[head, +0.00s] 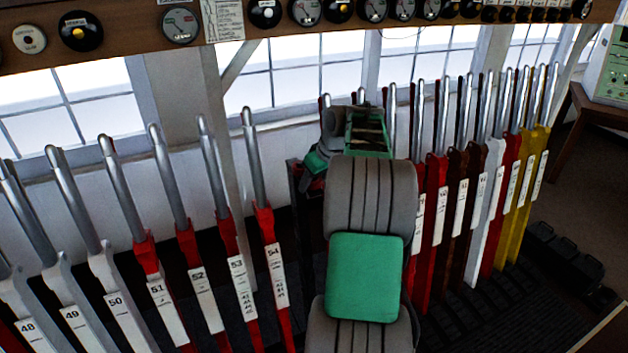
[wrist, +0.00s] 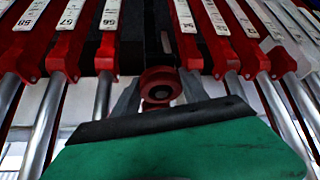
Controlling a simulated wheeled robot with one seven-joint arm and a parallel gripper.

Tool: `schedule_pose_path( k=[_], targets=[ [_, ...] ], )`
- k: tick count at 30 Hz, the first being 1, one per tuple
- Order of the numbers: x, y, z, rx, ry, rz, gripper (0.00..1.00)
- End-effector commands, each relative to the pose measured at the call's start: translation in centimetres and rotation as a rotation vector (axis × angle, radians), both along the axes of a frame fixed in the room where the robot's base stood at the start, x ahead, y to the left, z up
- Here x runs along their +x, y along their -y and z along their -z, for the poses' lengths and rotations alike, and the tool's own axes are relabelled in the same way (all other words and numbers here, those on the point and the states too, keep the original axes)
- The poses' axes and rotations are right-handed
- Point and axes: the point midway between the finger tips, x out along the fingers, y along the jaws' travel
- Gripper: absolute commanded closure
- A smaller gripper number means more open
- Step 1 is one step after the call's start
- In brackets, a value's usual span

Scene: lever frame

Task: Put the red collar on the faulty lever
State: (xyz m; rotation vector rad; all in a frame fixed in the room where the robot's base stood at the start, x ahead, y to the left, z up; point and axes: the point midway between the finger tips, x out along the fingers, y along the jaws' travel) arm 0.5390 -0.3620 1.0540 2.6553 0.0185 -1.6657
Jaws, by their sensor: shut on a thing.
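The red collar (wrist: 160,76) is a short round ring with a dark centre, seen nearly end-on in the wrist view. My gripper (wrist: 158,92) is shut on it, with a grey finger on each side. The collar is in front of a dark gap in the lever row, between lever 56 (wrist: 107,50) and a red lever (wrist: 185,45) to its right. I cannot tell whether it touches a lever. No lever is clearly marked as faulty. In the head view my arm hides the collar and fingertips.
Levers 48 to 54 (head: 268,225) stand at left in the head view. More red, brown, white and yellow levers (head: 515,190) stand close together at right. A shelf of dials and bells (head: 230,30) runs above. Windows are behind.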

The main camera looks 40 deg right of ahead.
Motion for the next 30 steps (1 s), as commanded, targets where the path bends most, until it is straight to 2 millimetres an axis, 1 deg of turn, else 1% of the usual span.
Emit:
schedule_pose_path(
  k=[7, 8, 16, 22, 24, 25, 30],
  targets=[
    [0.03, 0.01, -0.01, -0.001, 0.001, 0.000, 0.84],
    [0.02, 0.01, -0.02, -0.001, 0.001, 0.000, 0.46],
    [0.01, 0.00, 0.00, 0.000, 0.001, -0.001, 0.24],
    [0.00, -0.01, 0.07, 0.000, 0.000, 0.000, 0.23],
    [0.00, -0.01, 0.07, 0.000, 0.000, 0.000, 0.17],
    [0.00, -0.01, 0.07, 0.000, 0.000, 0.000, 0.16],
    [0.00, -0.01, 0.05, 0.000, 0.000, 0.000, 0.16]
  ],
)
